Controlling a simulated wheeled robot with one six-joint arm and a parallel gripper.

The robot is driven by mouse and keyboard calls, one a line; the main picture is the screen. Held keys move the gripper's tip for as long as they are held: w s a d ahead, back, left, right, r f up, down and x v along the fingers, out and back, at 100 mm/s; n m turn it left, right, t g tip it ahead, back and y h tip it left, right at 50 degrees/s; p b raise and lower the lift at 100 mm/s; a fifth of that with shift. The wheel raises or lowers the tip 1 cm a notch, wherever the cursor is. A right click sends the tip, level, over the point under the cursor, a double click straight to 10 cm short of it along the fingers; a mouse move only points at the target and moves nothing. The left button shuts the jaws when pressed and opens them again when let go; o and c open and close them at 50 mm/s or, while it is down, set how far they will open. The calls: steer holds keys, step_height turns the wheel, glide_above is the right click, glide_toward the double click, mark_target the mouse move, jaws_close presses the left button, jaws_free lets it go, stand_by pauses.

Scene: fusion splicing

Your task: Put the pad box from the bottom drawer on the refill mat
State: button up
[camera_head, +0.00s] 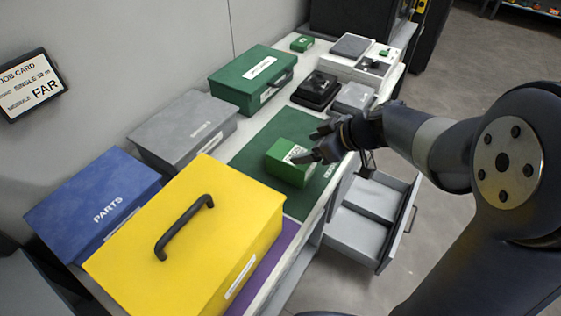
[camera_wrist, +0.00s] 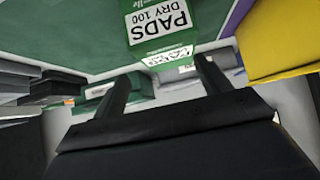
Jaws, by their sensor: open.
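A green pad box (camera_head: 287,163) with a white label stands on the dark green refill mat (camera_head: 263,142) on the bench. In the wrist view the box (camera_wrist: 160,25) reads "PADS DRY 100", and the mat (camera_wrist: 60,30) shows around it. My gripper (camera_head: 308,144) is at the box's right side in the head view, with its fingers pointing toward it. In the wrist view the two dark fingers (camera_wrist: 160,80) are spread apart with the box just beyond their tips. A drawer (camera_head: 370,215) below the bench is pulled open, with grey compartments inside.
A yellow case (camera_head: 195,235) with a black handle stands near the front of the mat. Blue (camera_head: 95,200), grey (camera_head: 185,130) and green (camera_head: 253,78) boxes line the wall side. Black and grey devices (camera_head: 316,89) stand beyond the mat.

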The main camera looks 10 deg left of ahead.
mark_target(293, 154)
steer(key=o, duration=0.3)
steer(key=shift+a+f, duration=0.35)
steer(key=shift+a, duration=0.2)
steer(key=shift+a+f, duration=0.3)
steer(key=shift+a, duration=0.2)
steer(key=shift+o, duration=0.2)
steer(key=x, duration=0.2)
steer(key=p+x, duration=0.1)
steer(key=x, duration=0.1)
steer(key=shift+s+f, duration=0.1)
steer(key=shift+s, duration=0.2)
steer(key=shift+w+a+f, duration=0.2)
steer(key=shift+a+f, duration=0.2)
steer(key=shift+f, duration=0.1)
steer(key=c, duration=1.2)
